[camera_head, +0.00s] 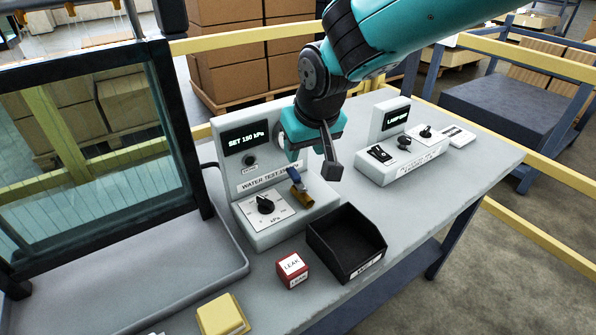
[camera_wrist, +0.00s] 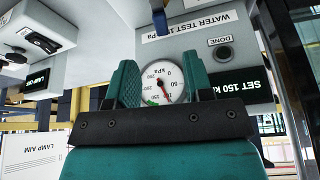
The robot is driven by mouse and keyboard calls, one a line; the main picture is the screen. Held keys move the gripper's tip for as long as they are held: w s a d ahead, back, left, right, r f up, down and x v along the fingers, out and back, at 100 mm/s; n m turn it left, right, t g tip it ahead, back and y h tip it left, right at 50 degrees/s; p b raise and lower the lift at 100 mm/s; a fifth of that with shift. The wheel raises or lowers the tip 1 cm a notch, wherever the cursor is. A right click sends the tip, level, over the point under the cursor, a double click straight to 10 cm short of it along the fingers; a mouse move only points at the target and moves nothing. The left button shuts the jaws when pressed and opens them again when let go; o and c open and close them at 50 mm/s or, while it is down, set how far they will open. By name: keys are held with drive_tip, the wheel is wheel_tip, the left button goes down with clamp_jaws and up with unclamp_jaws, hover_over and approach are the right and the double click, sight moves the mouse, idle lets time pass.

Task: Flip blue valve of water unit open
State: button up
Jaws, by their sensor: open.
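The water test unit (camera_head: 225,168) stands on the bench, with a lit "SET 150 kPa" display. Its valve has a short blue handle (camera_head: 293,174) slanting up and left from a brass body (camera_head: 300,188). In the wrist view, a dark handle (camera_wrist: 160,22), apparently the same one, shows at the top edge. My gripper (camera_head: 308,150) is in front of the unit's upper right, above and apart from the valve. In the wrist view my gripper (camera_wrist: 163,78) has its teal fingers spread and empty, with the pressure gauge (camera_wrist: 160,82) behind the gap.
A black dial (camera_head: 266,205) sits left of the valve. A black open bin (camera_head: 345,243) and a red leak block (camera_head: 292,268) stand in front. A lamp unit (camera_head: 402,160) is to the right, a dark-framed glass panel (camera_head: 110,140) to the left. The bench's right front is clear.

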sight(296, 176)
drive_tip(key=x, duration=0.9)
drive_tip(key=shift+f, duration=0.15)
